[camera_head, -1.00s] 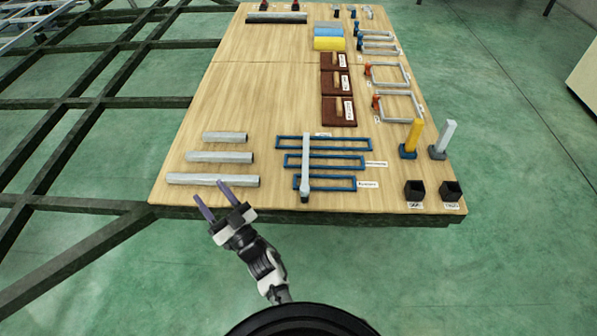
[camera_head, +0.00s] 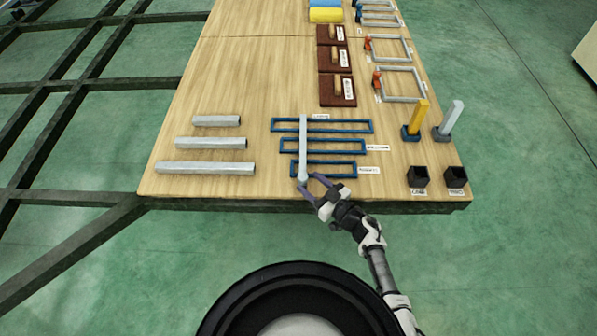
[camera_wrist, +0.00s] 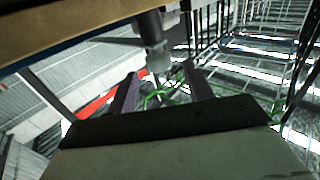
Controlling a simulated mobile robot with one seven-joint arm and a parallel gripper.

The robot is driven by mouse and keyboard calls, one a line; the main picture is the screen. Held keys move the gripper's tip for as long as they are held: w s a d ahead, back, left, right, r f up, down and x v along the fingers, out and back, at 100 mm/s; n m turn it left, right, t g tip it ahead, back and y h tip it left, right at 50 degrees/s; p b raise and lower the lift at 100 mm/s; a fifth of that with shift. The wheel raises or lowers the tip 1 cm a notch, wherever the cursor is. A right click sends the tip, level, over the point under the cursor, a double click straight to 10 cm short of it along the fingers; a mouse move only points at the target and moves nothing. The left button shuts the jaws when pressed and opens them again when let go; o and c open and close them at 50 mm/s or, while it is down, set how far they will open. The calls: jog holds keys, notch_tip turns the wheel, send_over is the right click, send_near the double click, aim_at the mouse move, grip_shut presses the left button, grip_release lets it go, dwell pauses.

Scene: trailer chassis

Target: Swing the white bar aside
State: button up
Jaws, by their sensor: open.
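The white bar (camera_head: 303,145) lies across several blue rectangular frames (camera_head: 322,145) on the wooden table, running from the far frame to the near one. Its near end is close to the table's front edge. My gripper (camera_head: 309,183) is open, its two purple fingers pointing at the near end of the bar from the front right. Whether the fingers touch the bar, I cannot tell. In the wrist view, the fingers (camera_wrist: 160,92) are apart, with a grey cylindrical part above and between them.
Several grey tubes (camera_head: 205,168) lie on the table to the left. Two black square cups (camera_head: 418,176) and a yellow upright lever (camera_head: 419,118) stand at the right. Brown blocks (camera_head: 337,90) lie behind the frames. Dark chassis beams (camera_head: 60,198) are at the left.

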jog(key=shift+x, duration=3.05)
grip_shut()
